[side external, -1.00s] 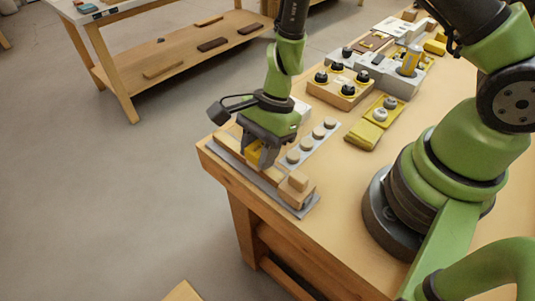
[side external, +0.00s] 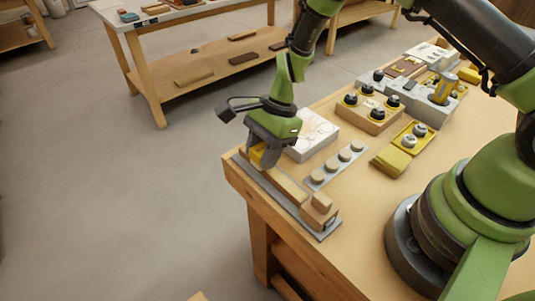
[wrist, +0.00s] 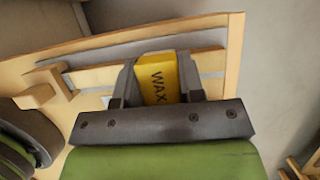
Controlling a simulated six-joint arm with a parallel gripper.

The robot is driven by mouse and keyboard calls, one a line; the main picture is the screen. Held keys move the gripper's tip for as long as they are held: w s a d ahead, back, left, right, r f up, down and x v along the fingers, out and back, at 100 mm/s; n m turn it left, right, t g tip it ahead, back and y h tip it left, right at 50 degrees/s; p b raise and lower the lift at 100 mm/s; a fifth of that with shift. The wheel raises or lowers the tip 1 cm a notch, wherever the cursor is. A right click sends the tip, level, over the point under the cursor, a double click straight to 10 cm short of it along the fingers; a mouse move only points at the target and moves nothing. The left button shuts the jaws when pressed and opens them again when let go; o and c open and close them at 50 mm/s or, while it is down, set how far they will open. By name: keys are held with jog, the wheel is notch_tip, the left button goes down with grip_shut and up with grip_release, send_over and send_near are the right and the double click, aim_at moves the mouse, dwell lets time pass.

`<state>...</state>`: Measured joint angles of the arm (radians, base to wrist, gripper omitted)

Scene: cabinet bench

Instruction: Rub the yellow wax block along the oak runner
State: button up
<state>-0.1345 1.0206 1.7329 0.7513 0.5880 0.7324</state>
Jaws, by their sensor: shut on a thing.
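The yellow wax block (side external: 258,155) is held between the fingers of my gripper (side external: 262,161), which is shut on it. In the wrist view my gripper (wrist: 160,95) grips the wax block (wrist: 157,78), and its dark "WAX" lettering shows. The oak runner (side external: 286,187) is a long pale strip on a grey plate at the table's corner; it also shows in the wrist view (wrist: 211,62). The wax is at the runner's far-left part. It looks low over the runner, but the fingers hide whether they touch.
A wooden block (side external: 318,209) stands at the runner's near end. A grey strip with round knobs (side external: 337,165) lies beside the runner, with a white box (side external: 313,134) behind. A yellow tray (side external: 409,138) and a wooden box with black knobs (side external: 370,112) are further right.

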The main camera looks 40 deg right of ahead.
jog(key=shift+w, duration=1.55)
jog(key=shift+w+f, duration=0.15)
jog(key=shift+w, duration=1.75)
notch_tip(320, 180, up, 6)
jog(key=shift+r, duration=0.2)
notch_tip(320, 180, up, 3)
jog(key=shift+f, duration=0.1)
